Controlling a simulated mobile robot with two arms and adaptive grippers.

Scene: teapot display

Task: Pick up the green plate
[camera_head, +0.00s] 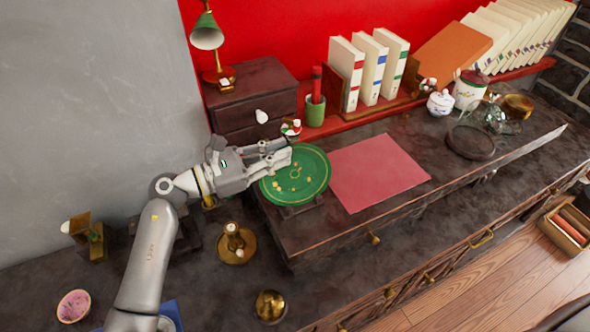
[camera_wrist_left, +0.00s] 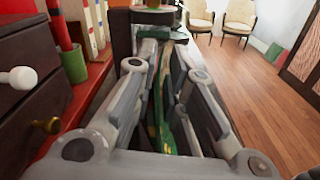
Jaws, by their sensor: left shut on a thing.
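The green plate (camera_head: 312,178) has a gold rim and small gold-coloured decorations. It stands tilted near the left end of the dark raised top, above a dark support. My left gripper (camera_head: 281,156) reaches in from the left and is shut on the plate's upper left edge. In the left wrist view the plate (camera_wrist_left: 163,110) shows nearly edge-on between the two fingers of my left gripper (camera_wrist_left: 165,50). I cannot tell whether the plate is clear of its support. My right gripper is not in view.
A small dark drawer box (camera_head: 262,85) and a green cup (camera_head: 315,112) stand behind the plate. A red mat (camera_head: 375,172) lies to its right. White books (camera_head: 370,68) stand at the back. A brass candle holder (camera_head: 236,246) stands on the lower surface in front.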

